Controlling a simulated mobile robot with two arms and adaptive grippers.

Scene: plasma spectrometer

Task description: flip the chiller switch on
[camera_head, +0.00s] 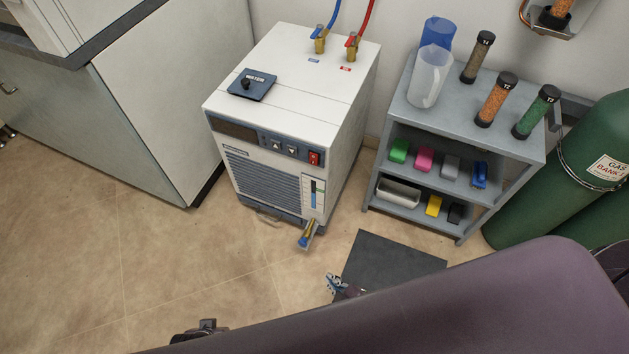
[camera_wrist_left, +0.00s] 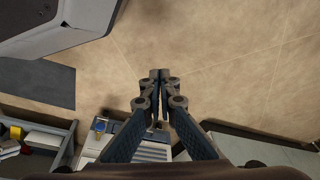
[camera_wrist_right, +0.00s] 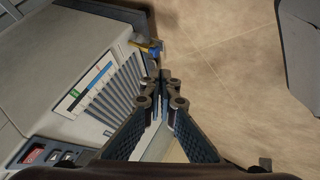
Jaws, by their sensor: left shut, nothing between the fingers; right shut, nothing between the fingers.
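The chiller (camera_head: 282,130) is a white box with a dark control strip and a louvred front. Its red rocker switch (camera_head: 314,157) sits at the right end of that strip; it also shows at the lower left of the right wrist view (camera_wrist_right: 33,155). I cannot tell which way the rocker is set. My right gripper (camera_head: 333,284) is shut and empty, in front of the chiller and apart from the switch. My left gripper (camera_wrist_left: 158,75) is shut and empty over open floor; the chiller front shows below it in the left wrist view.
A brass drain valve (camera_head: 307,237) juts from the chiller's lower front. A grey shelf (camera_head: 463,128) with tubes and coloured blocks stands to the right, beside green gas cylinders (camera_head: 600,165). A dark mat (camera_head: 388,262) lies on the floor. My own arm covers the lower right.

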